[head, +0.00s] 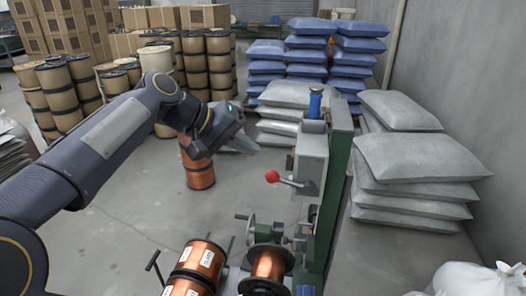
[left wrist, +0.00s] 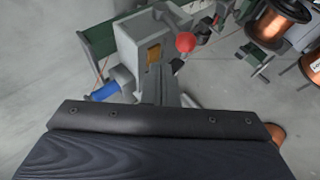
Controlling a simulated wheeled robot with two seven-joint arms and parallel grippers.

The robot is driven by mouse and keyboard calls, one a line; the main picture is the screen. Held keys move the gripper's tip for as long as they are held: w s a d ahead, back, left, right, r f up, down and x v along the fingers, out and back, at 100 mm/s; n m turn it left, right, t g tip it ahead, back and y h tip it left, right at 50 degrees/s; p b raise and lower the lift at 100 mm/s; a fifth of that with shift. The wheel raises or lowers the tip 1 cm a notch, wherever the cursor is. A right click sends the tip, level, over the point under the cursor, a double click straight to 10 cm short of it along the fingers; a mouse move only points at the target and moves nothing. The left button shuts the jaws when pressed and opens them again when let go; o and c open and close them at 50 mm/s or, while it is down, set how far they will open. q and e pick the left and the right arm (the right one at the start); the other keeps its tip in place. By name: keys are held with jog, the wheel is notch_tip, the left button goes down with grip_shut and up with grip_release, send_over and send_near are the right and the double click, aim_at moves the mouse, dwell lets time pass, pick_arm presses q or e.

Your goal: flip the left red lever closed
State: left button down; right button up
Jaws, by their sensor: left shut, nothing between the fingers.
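The red lever (head: 272,176) is a red ball on a thin metal arm, on the front of a grey box (head: 311,160) on a green machine post. In the head view the ball points left and slightly up. In the left wrist view the red ball (left wrist: 185,42) shows beside the grey box. My left gripper (head: 256,150) is shut and empty, left of the grey box and above and left of the ball, apart from it. In the left wrist view its fingers (left wrist: 165,100) show just below the box. My right gripper is not in view.
Copper spools (head: 200,262) lie at the machine's foot, and a copper spool stack (head: 198,165) stands behind my left arm. Grey sacks (head: 420,150) are piled to the right, blue sacks (head: 300,55) at the back.

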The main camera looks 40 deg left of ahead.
pick_arm(q)
jog(key=v, duration=0.5)
jog(key=shift+s+a, duration=0.15)
dwell(0.3)
jog(key=s+d+f+m+g+p, duration=0.1)
jog(key=s+d+f+m+p, duration=0.2)
jog(key=d+f, duration=0.3)
jog(key=s+d+f+m+g+p, duration=0.2)
jog(key=s+d+f+m+p, duration=0.2)
jog(key=d, duration=1.1)
notch_tip(320, 180, down, 4)
jog(key=shift+s+r+g+y+p, duration=0.2)
jog(key=shift+s+g+y+p, duration=0.1)
jog(key=shift+s+p, duration=0.65)
jog(key=shift+w, duration=0.15)
